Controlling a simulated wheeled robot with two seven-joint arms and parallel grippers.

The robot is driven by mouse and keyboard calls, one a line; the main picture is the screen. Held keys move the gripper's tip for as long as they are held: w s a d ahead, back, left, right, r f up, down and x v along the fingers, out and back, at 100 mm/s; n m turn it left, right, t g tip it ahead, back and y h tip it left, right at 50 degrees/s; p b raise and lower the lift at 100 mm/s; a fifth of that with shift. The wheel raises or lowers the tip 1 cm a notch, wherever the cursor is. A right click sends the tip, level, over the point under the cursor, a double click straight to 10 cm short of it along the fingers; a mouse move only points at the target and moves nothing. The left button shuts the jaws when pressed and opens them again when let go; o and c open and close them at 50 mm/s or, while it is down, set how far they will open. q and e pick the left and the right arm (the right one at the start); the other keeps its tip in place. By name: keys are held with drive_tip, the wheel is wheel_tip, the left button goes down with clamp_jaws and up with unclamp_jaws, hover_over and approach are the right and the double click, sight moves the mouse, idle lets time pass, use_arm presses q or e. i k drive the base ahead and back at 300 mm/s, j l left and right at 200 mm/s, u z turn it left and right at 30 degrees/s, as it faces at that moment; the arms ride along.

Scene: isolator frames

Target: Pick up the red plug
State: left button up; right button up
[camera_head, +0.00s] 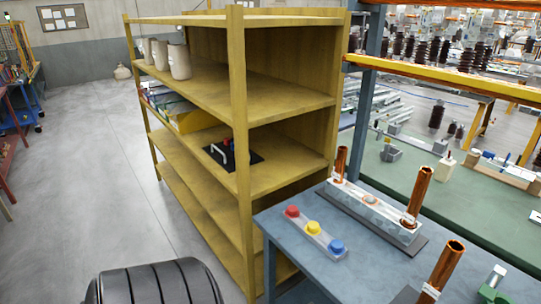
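The red plug (292,211) sits at the left end of a pale grey strip (325,239) on the blue-grey table (290,235). A yellow plug (313,228) and a blue plug (336,246) sit in a row with it on the same strip. The red plug is upright and unobstructed from above. Neither of my grippers is in view.
A metal block with copper tubes (375,205) stands behind the strip on a dark base. Another copper tube (443,268) stands at the table's front right. Grey floor (85,170) lies open farther left.

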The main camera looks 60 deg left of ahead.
sight(292, 211)
drive_tip(key=u, duration=1.6)
